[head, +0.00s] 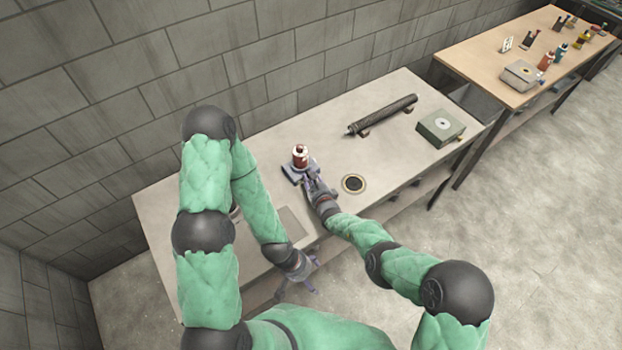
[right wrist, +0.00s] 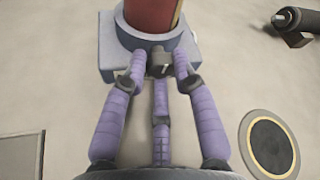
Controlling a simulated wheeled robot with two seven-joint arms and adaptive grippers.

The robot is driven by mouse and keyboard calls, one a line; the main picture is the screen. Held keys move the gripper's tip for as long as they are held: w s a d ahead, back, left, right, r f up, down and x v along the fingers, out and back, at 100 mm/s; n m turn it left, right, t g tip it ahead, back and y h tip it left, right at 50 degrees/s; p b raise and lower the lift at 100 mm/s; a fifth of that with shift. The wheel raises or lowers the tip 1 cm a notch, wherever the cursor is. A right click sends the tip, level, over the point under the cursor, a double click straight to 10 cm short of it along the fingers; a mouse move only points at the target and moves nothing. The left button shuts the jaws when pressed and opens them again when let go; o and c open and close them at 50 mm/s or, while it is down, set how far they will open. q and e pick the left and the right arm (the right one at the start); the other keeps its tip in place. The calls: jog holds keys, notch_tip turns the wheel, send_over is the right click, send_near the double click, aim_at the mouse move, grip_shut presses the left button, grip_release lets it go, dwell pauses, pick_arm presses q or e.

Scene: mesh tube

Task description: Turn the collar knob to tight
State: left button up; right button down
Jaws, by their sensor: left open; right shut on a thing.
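A red cylinder with a white top (head: 300,157) stands upright on a blue-grey base (head: 291,173) on the near table. In the right wrist view a blue-grey collar (right wrist: 128,35) rings the red cylinder (right wrist: 150,12). A small dark collar knob (right wrist: 158,62) sticks out from the collar toward my right gripper. My right gripper (head: 311,186), also in the right wrist view (right wrist: 160,68), has its purple fingers closed around the knob, partly hiding it. My left gripper (head: 304,282) is open and empty, low near the table's front edge.
A dark mesh tube (head: 385,113) lies on supports at the back. A green-grey box (head: 440,126) is at the table's right. A round black disc with a tan rim (head: 354,184) lies right of the base. A wooden table (head: 480,50) with several small items stands beyond.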

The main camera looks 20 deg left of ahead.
jog(key=shift+w+d+m+g, duration=0.2)
jog(key=shift+m+g, duration=0.3)
jog(key=shift+m, duration=0.3)
jog(key=shift+m+g+y+b, duration=0.45)
jog(key=shift+m+b, duration=0.3)
jog(key=shift+m, duration=0.25)
jog(key=m+g+y+b, duration=0.1)
jog(key=m+b, duration=0.1)
jog(key=m+g+y+b, duration=0.1)
jog(key=m+b, duration=0.1)
jog(key=shift+w+d+f+g+b, duration=0.15)
jog(key=shift+w+d+g+b, duration=0.1)
jog(key=shift+b, duration=0.15)
jog(key=shift+m+g+y+b, duration=0.5)
jog(key=shift+m+y+b, duration=0.25)
jog(key=shift+m+b, duration=0.65)
jog(key=shift+s, duration=0.1)
jog(key=c, duration=1.1)
grip_release()
jog(key=shift+o, duration=0.4)
